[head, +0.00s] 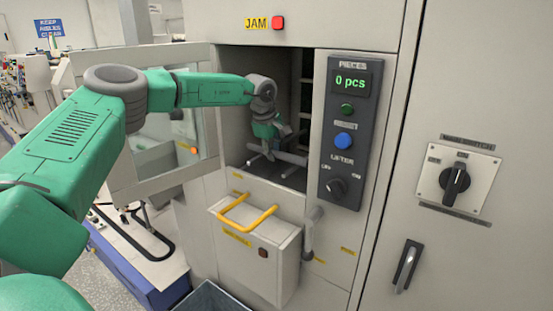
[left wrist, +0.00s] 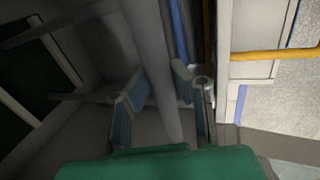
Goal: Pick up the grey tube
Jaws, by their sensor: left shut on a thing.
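My left gripper (head: 268,150) reaches into the open compartment of the machine. In the left wrist view its two fingers (left wrist: 160,88) are shut on the grey tube (left wrist: 157,40), one finger on each side. The tube is a plain, long grey cylinder that runs between the fingers towards the top of that view. My right gripper is not in view.
The compartment's glazed door (head: 150,150) stands open at the left. Below the opening is a box with a yellow handle (head: 248,215). The control panel (head: 343,130) is right of the opening and reads 0 pcs. A grey bin (head: 211,299) stands at the bottom.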

